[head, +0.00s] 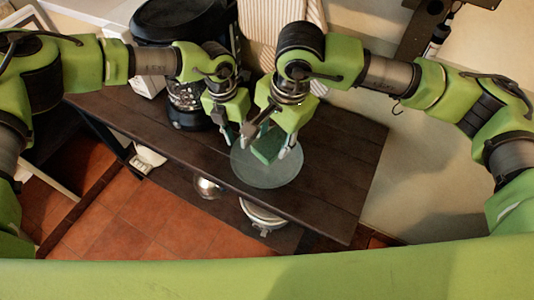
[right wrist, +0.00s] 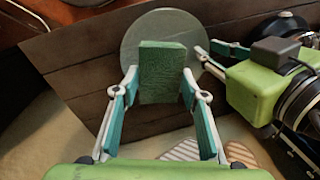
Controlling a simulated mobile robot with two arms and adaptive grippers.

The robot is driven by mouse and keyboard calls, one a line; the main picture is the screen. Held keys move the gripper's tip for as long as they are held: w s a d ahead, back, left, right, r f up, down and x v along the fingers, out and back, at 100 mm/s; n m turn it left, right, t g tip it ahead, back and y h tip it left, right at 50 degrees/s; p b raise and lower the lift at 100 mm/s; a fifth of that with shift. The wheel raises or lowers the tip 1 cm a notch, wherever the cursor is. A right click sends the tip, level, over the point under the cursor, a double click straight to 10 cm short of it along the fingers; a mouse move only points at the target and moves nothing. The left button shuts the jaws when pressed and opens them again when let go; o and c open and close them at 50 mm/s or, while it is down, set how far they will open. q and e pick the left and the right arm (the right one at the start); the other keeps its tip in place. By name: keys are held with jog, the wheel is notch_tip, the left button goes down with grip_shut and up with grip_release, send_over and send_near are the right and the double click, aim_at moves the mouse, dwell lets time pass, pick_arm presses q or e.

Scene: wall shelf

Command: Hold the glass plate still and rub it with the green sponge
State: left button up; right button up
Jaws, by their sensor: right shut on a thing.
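The round, clear glass plate (head: 262,178) lies flat on the dark wooden shelf, close to its front edge. The green sponge (head: 267,146) is a block over the plate; I cannot tell whether it touches the glass. My right gripper (right wrist: 162,82) is shut on the sponge, one finger on each side. In the right wrist view the sponge (right wrist: 162,65) covers part of the plate (right wrist: 165,22). My left gripper (head: 232,135) is at the plate's rim, left of the sponge. Its fingertips also show in the right wrist view (right wrist: 206,47), but their grip on the rim is unclear.
A black appliance (head: 180,25) stands at the back left of the shelf. A striped cloth-like thing (head: 265,30) is at the wall. A glass globe (head: 208,186) and a pale round dish (head: 262,214) are below the front edge. The shelf's right part (head: 345,150) is clear.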

pick_arm(q)
notch_tip(320, 180, up, 12)
jog(key=shift+w+a, duration=0.2)
jog(key=shift+a, duration=0.25)
